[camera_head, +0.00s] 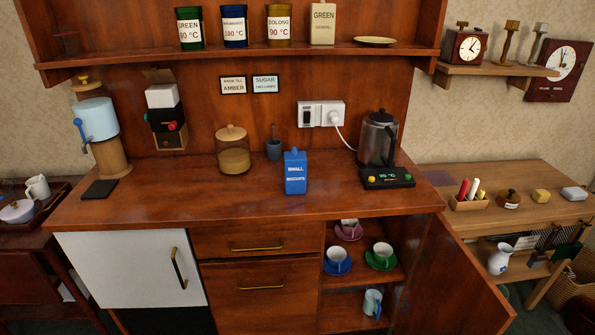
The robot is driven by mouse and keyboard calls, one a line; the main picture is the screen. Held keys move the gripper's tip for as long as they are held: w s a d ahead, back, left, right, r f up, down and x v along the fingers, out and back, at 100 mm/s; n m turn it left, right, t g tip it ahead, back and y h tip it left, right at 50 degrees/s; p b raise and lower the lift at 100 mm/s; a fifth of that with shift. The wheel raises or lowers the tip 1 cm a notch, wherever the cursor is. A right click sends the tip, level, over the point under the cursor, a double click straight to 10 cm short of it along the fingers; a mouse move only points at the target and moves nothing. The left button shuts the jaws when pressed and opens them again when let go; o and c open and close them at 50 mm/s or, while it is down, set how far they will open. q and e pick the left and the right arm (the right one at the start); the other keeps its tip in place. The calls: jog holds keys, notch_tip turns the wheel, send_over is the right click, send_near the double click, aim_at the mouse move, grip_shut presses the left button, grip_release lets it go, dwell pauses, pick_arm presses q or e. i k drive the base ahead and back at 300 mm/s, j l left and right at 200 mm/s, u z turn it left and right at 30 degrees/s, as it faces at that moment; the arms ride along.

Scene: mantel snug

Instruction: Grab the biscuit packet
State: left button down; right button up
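Neither of my grippers is in view, and nothing touches the packet.
Behind the packet stand a dark cup (273,150) and a glass jar (233,158). A kettle (378,140) on a black base (387,179) stands to its right. A cupboard door (452,285) hangs open below, showing cups. Counter left of the packet is clear.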

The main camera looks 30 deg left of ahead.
aim_at(295, 161)
jog(key=i, duration=0.25)
jog(key=i+u, duration=0.15)
jog(key=u, duration=0.2)
jog(key=i+u, duration=0.15)
jog(key=u, duration=0.25)
jog(key=i+u, duration=0.1)
jog(key=u, duration=0.25)
